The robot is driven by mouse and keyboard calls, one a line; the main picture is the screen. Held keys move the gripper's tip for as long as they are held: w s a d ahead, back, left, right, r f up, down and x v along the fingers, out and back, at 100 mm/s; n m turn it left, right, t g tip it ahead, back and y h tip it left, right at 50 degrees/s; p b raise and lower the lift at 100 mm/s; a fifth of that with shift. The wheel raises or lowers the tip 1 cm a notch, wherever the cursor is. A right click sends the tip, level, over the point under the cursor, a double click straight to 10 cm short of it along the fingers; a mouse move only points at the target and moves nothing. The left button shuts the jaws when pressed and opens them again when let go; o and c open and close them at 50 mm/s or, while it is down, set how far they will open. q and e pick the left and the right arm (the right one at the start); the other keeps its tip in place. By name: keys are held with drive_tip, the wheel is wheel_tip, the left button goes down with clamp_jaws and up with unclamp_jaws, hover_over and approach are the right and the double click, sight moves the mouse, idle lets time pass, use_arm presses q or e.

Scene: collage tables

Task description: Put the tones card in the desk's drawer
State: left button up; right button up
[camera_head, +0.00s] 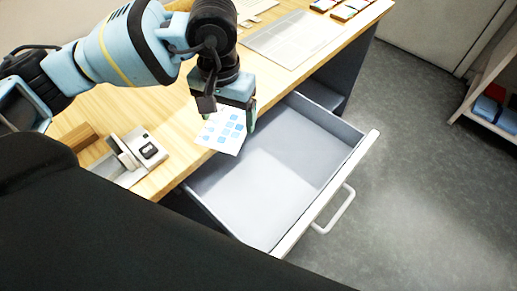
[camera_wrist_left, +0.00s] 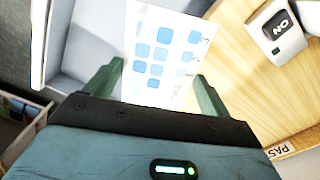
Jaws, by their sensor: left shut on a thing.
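The tones card (camera_head: 223,132) is white with rows of blue squares. My left gripper (camera_head: 228,116) is shut on the card and holds it at the desk's edge, beside the open drawer's left part. In the left wrist view the card (camera_wrist_left: 163,55) stands out between the green fingers of the gripper (camera_wrist_left: 158,88). The desk's drawer (camera_head: 285,160) is pulled out, grey inside and empty where it shows. Its front has a white handle (camera_head: 335,210). In the left wrist view the drawer's inside (camera_wrist_left: 95,40) lies left of the card. My right gripper is not in view.
The wooden desk top (camera_head: 180,115) holds a grey and white device with a black switch (camera_head: 148,150), marked ON in the left wrist view (camera_wrist_left: 278,28). Printed sheets (camera_head: 290,38) and small colour trays (camera_head: 345,8) lie farther back. A shelf with blue boxes (camera_head: 490,108) stands at right. The floor between is clear.

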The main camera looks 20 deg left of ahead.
use_arm(q)
drive_tip(key=shift+w+d+f+n, duration=0.1)
drive_tip(key=shift+d+f+n, duration=0.1)
drive_tip(key=shift+n, duration=0.4)
drive_tip(key=shift+w+d+f+n, duration=0.1)
drive_tip(key=shift+d+f+n, duration=0.1)
drive_tip(key=shift+n, duration=0.4)
drive_tip(key=w+d+f+n+p, duration=0.25)
drive_tip(key=d+f+n, duration=0.2)
drive_tip(key=n, duration=0.95)
drive_tip(key=n+p, duration=0.2)
drive_tip(key=n, duration=1.3)
hover_over(262, 180)
wheel_tip(262, 180, down, 11)
drive_tip(key=shift+f, duration=0.15)
drive_tip(key=shift+w+f, duration=0.1)
drive_tip(key=shift+f, duration=0.45)
wheel_tip(262, 180, down, 3)
drive_tip(key=shift+f, duration=0.1)
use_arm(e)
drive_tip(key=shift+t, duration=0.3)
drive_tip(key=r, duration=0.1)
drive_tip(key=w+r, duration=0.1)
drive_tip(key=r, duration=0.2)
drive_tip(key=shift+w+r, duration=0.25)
